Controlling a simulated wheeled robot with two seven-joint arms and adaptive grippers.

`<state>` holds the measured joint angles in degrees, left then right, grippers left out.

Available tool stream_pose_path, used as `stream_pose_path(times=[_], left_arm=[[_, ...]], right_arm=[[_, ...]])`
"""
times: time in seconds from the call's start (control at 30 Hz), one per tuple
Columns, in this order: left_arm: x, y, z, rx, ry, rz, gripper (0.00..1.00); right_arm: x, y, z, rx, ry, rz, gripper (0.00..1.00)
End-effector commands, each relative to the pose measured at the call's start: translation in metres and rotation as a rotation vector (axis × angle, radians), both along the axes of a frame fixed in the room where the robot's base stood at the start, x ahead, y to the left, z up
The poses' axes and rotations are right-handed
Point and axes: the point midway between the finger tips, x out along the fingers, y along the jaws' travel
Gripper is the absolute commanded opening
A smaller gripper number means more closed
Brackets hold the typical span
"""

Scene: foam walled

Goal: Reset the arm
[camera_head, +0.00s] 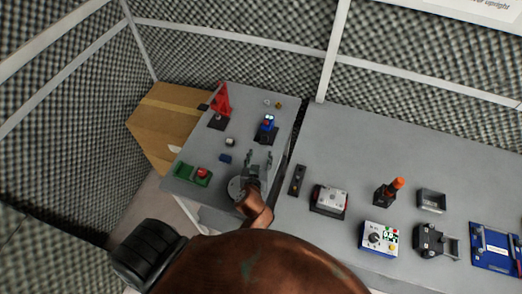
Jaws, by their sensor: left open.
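My left gripper (258,158) is over the front right part of the small grey table (190,153). Its two fingers point away from me and stand apart, with nothing visible between them. The brown wrist and arm behind it are mine and cover the lower middle of the picture. My right gripper is not in view.
The longer table (345,150) at right holds a red-and-white box (329,200), an orange-topped lever (391,190) and several devices. A cardboard box (165,118) stands at left.

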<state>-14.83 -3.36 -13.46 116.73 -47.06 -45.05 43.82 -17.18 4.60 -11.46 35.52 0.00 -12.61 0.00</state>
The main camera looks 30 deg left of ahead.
Motion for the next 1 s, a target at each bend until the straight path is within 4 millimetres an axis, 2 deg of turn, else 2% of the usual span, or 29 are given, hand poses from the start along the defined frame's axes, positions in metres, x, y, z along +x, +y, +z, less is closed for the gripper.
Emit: stream_pose_path(times=[0.13,0.7,0.77,1.0], left_arm=[[-0.005,-0.002,0.002,0.000,0.000,0.000,0.46],[-0.005,-0.002,0.005,0.000,-0.001,0.000,0.46],[-0.005,-0.002,0.012,0.000,-0.003,-0.001,0.46],[-0.005,-0.002,0.062,0.000,-0.016,0.000,0.46]], right_arm=[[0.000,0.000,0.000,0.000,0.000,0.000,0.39],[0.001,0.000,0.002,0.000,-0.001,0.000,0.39],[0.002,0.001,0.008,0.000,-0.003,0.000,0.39],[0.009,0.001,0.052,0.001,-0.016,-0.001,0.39]])
